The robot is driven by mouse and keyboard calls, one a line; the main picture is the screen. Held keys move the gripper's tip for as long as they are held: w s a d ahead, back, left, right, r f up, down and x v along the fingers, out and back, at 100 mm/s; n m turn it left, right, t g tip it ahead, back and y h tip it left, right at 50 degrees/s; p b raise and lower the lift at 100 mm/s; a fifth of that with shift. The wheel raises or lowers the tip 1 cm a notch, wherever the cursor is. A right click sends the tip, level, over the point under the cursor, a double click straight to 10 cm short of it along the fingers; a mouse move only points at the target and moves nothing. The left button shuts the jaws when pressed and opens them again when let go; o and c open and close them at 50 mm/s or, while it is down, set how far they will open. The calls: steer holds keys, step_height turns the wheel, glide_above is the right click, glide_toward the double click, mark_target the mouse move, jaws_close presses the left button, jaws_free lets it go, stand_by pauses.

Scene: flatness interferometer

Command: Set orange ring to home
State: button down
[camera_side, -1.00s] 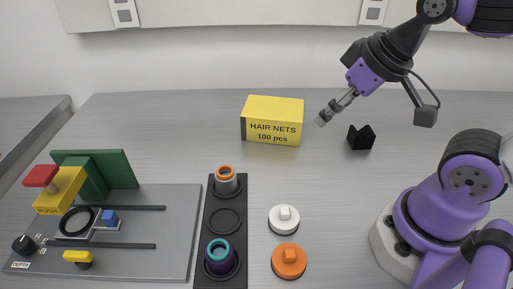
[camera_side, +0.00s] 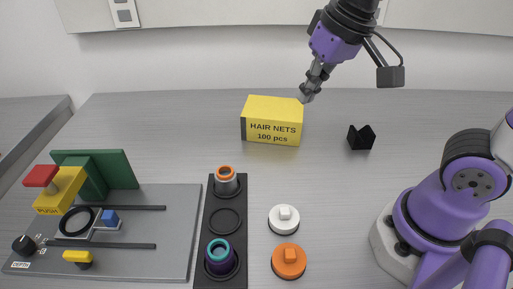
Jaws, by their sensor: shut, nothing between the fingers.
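A grey cylinder with an orange ring (camera_side: 226,171) around its top stands upright in the far recess of a black holder (camera_side: 207,272). A dark purple cylinder with a teal ring (camera_side: 218,250) stands in the near recess; the middle recess (camera_side: 225,222) is empty. An orange round disc with a square knob (camera_side: 289,261) lies on the table right of the holder, and a similar white disc (camera_side: 284,219) lies behind it. My gripper (camera_side: 306,97) is shut and empty, in the air by the upper right corner of the yellow box.
A yellow hair nets box (camera_side: 272,122) stands at the back middle. A black notched block (camera_side: 361,137) is to its right. A grey instrument plate (camera_side: 172,225) at left carries a red-topped yellow push block (camera_side: 60,190), a black ring (camera_side: 76,221) and knobs. Open table lies right of the discs.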

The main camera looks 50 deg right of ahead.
steer(key=w+a+r+m+g, duration=0.1)
steer(key=w+a+m+g, duration=0.1)
steer(key=w+a, duration=0.15)
steer(key=m+g, duration=0.2)
steer(key=m, duration=0.2)
glide_above(233, 171)
steer(key=shift+f, duration=0.65)
steer(key=shift+f, duration=0.1)
step_height(233, 171, down, 14)
steer(key=shift+r, duration=0.1)
